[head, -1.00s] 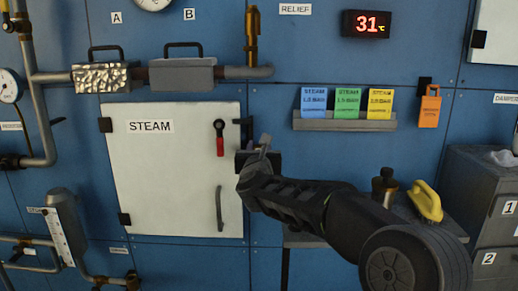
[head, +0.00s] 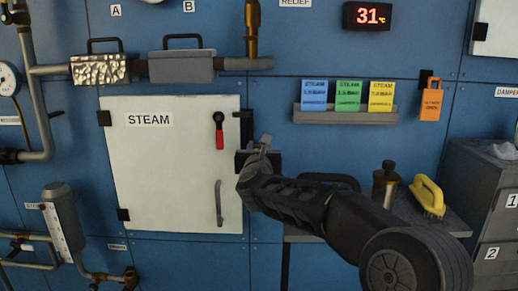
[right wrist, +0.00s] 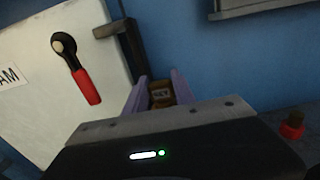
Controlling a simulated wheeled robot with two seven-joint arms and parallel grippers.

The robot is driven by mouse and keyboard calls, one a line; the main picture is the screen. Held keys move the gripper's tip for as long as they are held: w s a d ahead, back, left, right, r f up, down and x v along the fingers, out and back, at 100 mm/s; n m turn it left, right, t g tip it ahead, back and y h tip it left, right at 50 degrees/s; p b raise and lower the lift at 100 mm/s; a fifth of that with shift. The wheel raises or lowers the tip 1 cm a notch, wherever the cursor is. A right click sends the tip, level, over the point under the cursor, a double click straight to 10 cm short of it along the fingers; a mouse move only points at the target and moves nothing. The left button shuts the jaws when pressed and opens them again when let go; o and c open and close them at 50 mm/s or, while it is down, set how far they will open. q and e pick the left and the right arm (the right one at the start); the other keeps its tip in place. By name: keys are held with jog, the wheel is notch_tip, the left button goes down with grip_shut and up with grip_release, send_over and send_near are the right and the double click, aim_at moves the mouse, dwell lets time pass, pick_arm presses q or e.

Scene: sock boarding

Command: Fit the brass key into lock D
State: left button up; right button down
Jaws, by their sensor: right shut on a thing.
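My right gripper (head: 262,150) is at the right edge of the white STEAM door, in front of the blue wall. In the right wrist view its two pale fingers (right wrist: 160,95) are shut on a small brown piece with dark lettering, which I take for the brass key (right wrist: 160,92). Most of the key is hidden behind the gripper body, and in the head view I cannot make it out. No lock marked D shows in either view. My left gripper is not in view.
The STEAM door (head: 170,190) has a red-handled lever (head: 219,135) close left of my gripper. Pipes run at left. A card rack (head: 345,116) hangs at right, above a shelf with a dark bottle (head: 385,180) and a yellow brush (head: 428,195). Drawers (head: 490,215) stand far right.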

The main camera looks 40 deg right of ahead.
jog(key=shift+f, duration=0.1)
jog(key=c, duration=1)
grip_release()
jog(key=shift+o, duration=0.2)
jog(key=shift+s, duration=0.1)
jog(key=v, duration=0.7)
jog(key=shift+s+a+b, duration=0.25)
jog(key=shift+b, duration=0.15)
